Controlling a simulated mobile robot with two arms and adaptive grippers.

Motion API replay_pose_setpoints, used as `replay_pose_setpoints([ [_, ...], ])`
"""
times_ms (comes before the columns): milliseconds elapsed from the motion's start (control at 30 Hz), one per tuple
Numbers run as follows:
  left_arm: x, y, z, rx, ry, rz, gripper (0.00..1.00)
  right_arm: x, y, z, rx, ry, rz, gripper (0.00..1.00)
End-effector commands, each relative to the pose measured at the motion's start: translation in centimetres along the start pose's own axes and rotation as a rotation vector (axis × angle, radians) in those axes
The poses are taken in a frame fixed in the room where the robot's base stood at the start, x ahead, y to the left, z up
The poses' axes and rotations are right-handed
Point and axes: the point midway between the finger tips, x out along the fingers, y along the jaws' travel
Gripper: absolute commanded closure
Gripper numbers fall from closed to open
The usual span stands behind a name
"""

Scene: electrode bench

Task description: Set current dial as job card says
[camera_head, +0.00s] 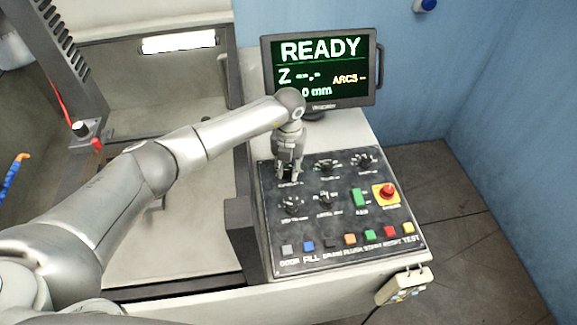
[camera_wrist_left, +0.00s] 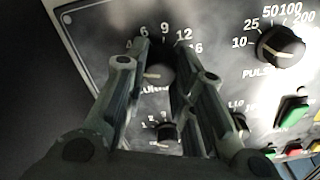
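The current dial (camera_wrist_left: 157,76) is a dark round knob with a pale pointer line that points roughly left. Numbers 4, 6, 9, 12 and 16 arc above it. Its label is partly hidden by a finger. My left gripper (camera_wrist_left: 163,55) points down at the panel with its two fingers apart, one on each side of this dial. Whether the fingers touch it cannot be told. In the head view, my left gripper (camera_head: 288,174) covers the dial at the panel's upper left corner. My right gripper is not in view. No job card is readable.
The black control panel (camera_head: 340,238) carries other dials, a green switch (camera_head: 359,198), a red emergency button (camera_head: 387,192) and a row of coloured buttons. The pulse dial (camera_wrist_left: 281,46) is to the right. The monitor (camera_head: 320,75) behind reads READY. A pendant (camera_head: 403,286) hangs at the front edge.

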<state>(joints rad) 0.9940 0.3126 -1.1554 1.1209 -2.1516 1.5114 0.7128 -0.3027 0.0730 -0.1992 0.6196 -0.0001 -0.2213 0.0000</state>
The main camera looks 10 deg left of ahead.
Motion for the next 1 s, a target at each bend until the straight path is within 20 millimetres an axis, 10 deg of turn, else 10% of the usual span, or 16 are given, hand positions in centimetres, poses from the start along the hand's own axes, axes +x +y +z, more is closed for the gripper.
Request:
replay_pose_setpoints([
  [1000, 0.3, 0.1, 0.1, 0.417, -0.003, 0.001, 1.0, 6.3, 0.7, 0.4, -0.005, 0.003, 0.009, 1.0],
])
